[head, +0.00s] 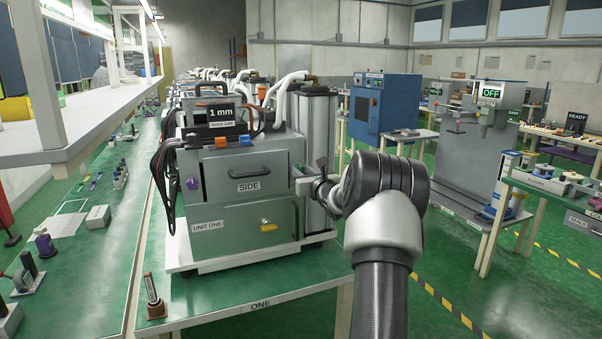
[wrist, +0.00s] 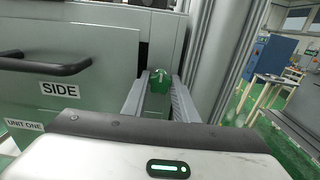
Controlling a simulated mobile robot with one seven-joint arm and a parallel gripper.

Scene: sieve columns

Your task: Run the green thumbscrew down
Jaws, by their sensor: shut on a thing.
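The green thumbscrew (wrist: 159,80) shows in the wrist view, at the right edge of the grey unit's side, by a dark gap in the unit. My gripper (wrist: 160,88) has one finger on each side of it and is shut on it. In the head view my gripper (head: 318,186) reaches the right side of the grey unit (head: 222,205), and the thumbscrew cannot be made out there. The thumbscrew's shaft and its seat are hidden.
The unit stands on a white base on the green bench (head: 240,292). A black handle (wrist: 48,64) sticks out to the left of my gripper. A tall metal column (head: 318,125) stands just behind it.

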